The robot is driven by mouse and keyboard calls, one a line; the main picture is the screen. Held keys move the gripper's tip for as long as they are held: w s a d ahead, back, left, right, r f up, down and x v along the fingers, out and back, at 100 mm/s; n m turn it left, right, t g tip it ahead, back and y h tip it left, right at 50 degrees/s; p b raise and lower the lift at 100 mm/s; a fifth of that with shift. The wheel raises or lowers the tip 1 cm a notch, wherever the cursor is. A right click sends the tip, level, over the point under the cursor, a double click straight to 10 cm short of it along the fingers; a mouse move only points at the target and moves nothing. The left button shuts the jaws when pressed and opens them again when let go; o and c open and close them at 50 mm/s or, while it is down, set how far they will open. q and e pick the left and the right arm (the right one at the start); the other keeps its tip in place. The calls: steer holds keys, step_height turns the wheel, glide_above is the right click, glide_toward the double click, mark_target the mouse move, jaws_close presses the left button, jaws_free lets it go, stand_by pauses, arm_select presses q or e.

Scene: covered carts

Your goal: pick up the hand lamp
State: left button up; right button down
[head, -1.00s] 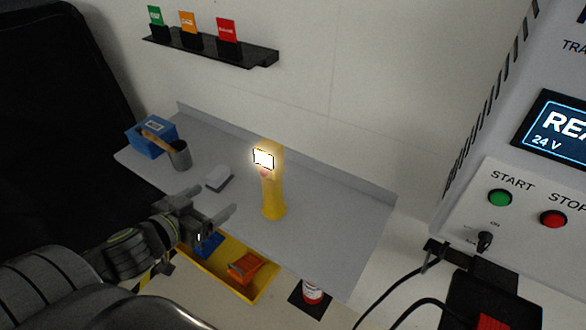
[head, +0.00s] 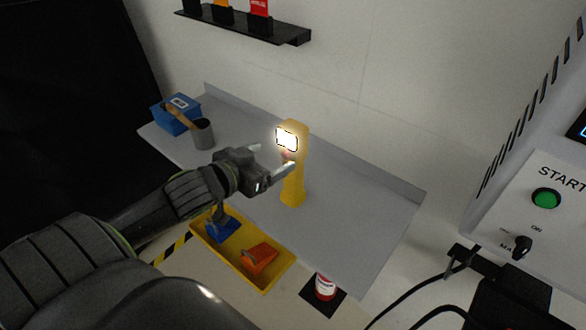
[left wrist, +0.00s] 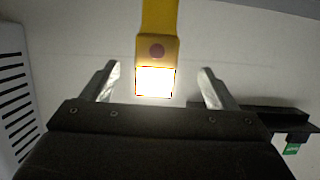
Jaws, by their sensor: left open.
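The yellow hand lamp (head: 293,184) stands upright on the grey shelf table, its lit white panel (head: 287,139) facing my side. My left gripper (head: 277,160) is open, with its fingers pointing at the lamp's upper part from the left and front. In the left wrist view the lamp (left wrist: 157,48) appears between the two spread fingers (left wrist: 158,84), with its bright panel and a round reddish button showing. I see no contact between the fingers and the lamp. My right gripper is not in view.
On the grey table (head: 350,213) stand a blue box (head: 172,118) and a dark cup (head: 203,133) with a brush-like handle. A yellow tray (head: 232,262) with blue and orange items sits below the front edge. A control cabinet (head: 540,160) stands right; a black rack (head: 240,27) hangs above.

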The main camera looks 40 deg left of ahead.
mark_target(287, 149)
arm_select(q)
steer(key=x, duration=0.3)
steer(key=shift+w+d, duration=0.1)
steer(key=shift+w, duration=0.1)
steer(key=shift+w+d, duration=0.1)
steer(key=shift+w, duration=0.4)
steer(key=p+x, duration=0.1)
steer(key=x, duration=0.3)
steer(key=shift+w+d, duration=0.1)
steer(key=shift+d, duration=0.05)
steer(key=shift+c, duration=0.4)
jaws_close()
